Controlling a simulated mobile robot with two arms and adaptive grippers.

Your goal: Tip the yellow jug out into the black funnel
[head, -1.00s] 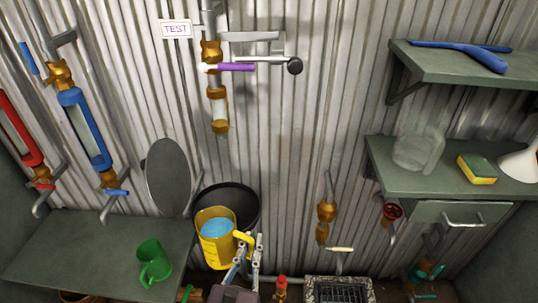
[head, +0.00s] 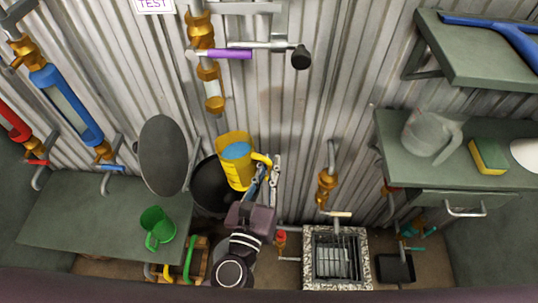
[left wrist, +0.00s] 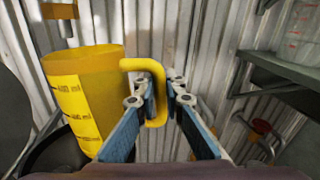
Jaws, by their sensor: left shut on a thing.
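The yellow jug (head: 234,177) holds blue liquid and is about upright, with its open top showing. My left gripper (head: 270,168) is shut on its yellow handle, at the jug's right. The left wrist view shows the jug (left wrist: 90,105) at the left and the handle (left wrist: 156,112) between the fingers (left wrist: 161,97). The wide-mouthed black funnel (head: 207,194) is below and to the left of the jug, partly hidden by it. A dark part of it shows low in the left wrist view (left wrist: 55,158). My right gripper is not in view.
A grey round disc (head: 163,155) stands left of the funnel. A green mug (head: 156,226) is on the left bench (head: 85,215). A pipe with a purple-handled valve (head: 228,54) hangs above. A grated drain (head: 336,257) lies to the right, beside shelves (head: 400,170).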

